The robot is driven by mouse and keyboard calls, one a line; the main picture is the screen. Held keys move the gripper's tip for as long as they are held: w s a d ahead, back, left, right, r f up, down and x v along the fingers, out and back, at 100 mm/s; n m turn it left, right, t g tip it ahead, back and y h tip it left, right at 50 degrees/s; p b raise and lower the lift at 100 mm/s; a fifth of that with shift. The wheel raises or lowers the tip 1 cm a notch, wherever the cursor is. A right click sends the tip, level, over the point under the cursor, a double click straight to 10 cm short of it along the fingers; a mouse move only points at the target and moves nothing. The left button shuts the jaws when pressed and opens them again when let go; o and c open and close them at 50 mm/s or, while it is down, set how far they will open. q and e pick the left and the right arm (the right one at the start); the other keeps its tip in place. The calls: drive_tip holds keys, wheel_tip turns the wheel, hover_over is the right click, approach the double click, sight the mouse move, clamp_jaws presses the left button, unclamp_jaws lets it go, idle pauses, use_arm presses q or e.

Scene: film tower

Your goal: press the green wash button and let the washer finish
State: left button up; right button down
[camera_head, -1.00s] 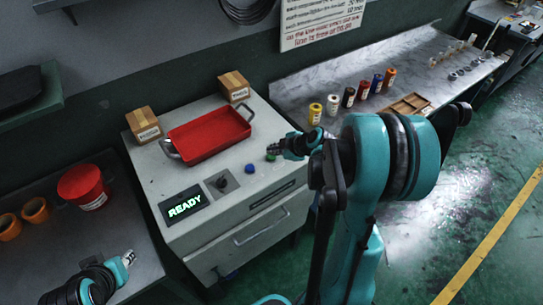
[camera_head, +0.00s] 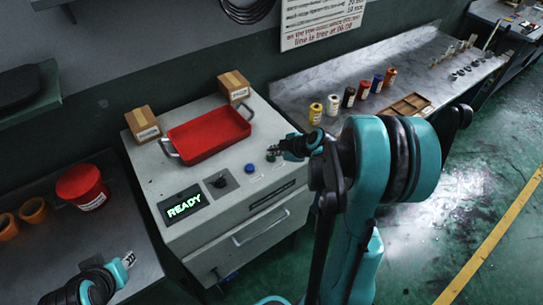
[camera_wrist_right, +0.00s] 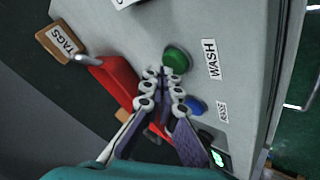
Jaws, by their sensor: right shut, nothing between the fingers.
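The washer (camera_head: 225,175) is a pale grey cabinet with a lit green READY display (camera_head: 184,205). The green wash button (camera_head: 270,157) is on its top, partly beside my right gripper; in the right wrist view the button (camera_wrist_right: 176,60) sits next to a WASH label (camera_wrist_right: 211,59). A blue button (camera_head: 249,168) is to its left. My right gripper (camera_head: 274,150) is shut and empty, its tips at or just over the green button; contact cannot be told. My left gripper (camera_head: 128,260) is at the lower left, over the left bench, away from the washer; its jaw opening is too small to judge.
A red tray (camera_head: 209,138) and two cardboard boxes (camera_head: 142,124) stand on the washer top. A black knob (camera_head: 221,181) sits by the display. A red tub (camera_head: 83,186) stands on the left bench. Several film canisters (camera_head: 349,96) and a wooden tray (camera_head: 408,106) are on the right bench.

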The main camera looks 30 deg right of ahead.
drive_tip(key=shift+f+b, duration=0.5)
idle(0.3)
drive_tip(key=shift+r, duration=0.1)
drive_tip(key=shift+r+p, duration=0.65)
drive_tip(key=shift+r, duration=0.15)
drive_tip(key=shift+r, duration=0.1)
wheel_tip(320, 180, up, 5)
drive_tip(key=p, duration=0.4)
idle(0.8)
